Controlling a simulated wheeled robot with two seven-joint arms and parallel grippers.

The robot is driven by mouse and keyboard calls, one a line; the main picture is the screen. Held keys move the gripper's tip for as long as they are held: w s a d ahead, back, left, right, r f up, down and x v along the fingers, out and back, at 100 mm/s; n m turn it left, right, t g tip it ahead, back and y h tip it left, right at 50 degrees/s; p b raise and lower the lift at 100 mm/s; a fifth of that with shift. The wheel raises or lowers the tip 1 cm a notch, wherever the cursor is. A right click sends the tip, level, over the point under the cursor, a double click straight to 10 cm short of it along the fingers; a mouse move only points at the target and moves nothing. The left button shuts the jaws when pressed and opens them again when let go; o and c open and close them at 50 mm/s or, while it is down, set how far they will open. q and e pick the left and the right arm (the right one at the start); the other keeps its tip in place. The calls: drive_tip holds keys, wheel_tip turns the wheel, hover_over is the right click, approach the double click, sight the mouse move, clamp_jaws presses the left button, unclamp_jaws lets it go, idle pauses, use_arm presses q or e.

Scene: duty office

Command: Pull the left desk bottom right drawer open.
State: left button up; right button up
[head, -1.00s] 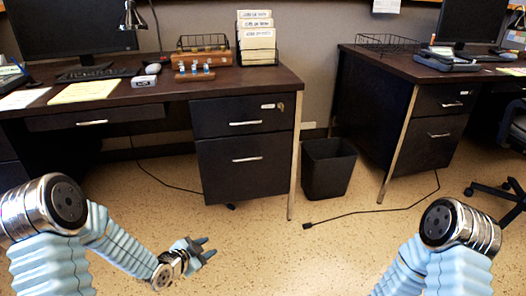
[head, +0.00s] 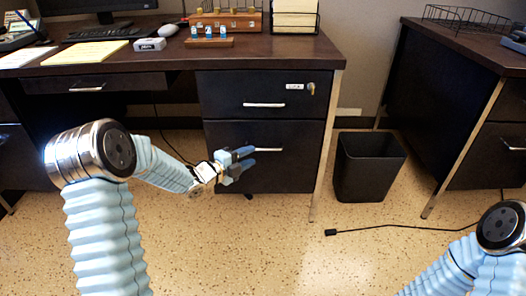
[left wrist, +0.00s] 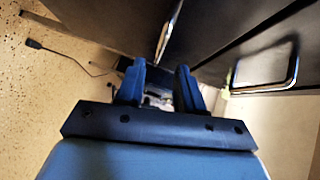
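The left desk's bottom right drawer (head: 290,172) is a dark front below a smaller top drawer and looks shut. Its silver bar handle (head: 272,149) is partly hidden by my left gripper in the head view. My left gripper (head: 249,157) is in front of this drawer, by the left part of the handle. In the left wrist view its two blue fingers (left wrist: 160,82) are apart with nothing between them. That view is turned sideways; the bottom handle (left wrist: 168,32) shows beyond the fingertips, off to one side. I cannot tell whether they touch. My right gripper is out of view.
The top drawer (head: 262,95) has a silver handle and a lock. A black waste bin (head: 368,168) stands right of the desk leg (head: 326,140). A cord (head: 385,228) lies on the floor. The speckled floor in front of the drawer is clear.

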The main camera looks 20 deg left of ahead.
use_arm(q)
drive_tip(key=x, duration=0.6)
drive_tip(key=shift+w, duration=0.25)
drive_tip(key=shift+d+f, duration=0.1)
clamp_jaws()
